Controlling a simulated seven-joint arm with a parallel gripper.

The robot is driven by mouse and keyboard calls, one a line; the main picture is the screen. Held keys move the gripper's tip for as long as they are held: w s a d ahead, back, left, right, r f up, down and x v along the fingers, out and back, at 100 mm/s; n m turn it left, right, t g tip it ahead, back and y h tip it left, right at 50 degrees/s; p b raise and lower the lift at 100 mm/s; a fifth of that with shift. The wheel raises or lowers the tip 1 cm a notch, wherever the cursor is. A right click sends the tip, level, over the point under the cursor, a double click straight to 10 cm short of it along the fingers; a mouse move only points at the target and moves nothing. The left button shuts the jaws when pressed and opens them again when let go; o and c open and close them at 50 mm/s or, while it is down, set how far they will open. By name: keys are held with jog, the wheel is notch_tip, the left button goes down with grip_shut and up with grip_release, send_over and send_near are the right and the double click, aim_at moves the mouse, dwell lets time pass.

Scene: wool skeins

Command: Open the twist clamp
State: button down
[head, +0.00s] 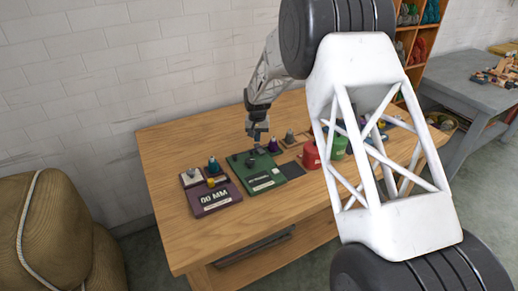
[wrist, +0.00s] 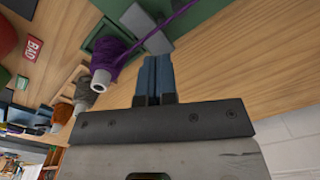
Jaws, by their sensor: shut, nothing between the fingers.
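My gripper (head: 257,143) is above the back edge of a dark green board (head: 258,174) in the head view. In the wrist view its blue fingers (wrist: 155,62) are together and empty. Their tips are close to a grey piece (wrist: 158,43) by the green board (wrist: 198,25); I cannot tell whether they touch. A second grey plate (wrist: 138,19) lies beyond it. I cannot tell which grey part is the twist clamp. A purple thread (wrist: 172,20) runs across these parts from a purple cone of wool (wrist: 122,50), which stands left of the fingers.
A purple board (head: 212,197) with cones stands left of the green board. Red (head: 311,156) and green (head: 338,148) containers stand to the right. A grey cone (wrist: 84,90) and an orange-brown cone (wrist: 62,112) show in the wrist view. The table's front (head: 255,228) is clear.

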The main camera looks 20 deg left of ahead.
aim_at(258, 146)
jog(key=shift+f, duration=1.35)
dwell(1.3)
jog(key=shift+r, duration=3.5)
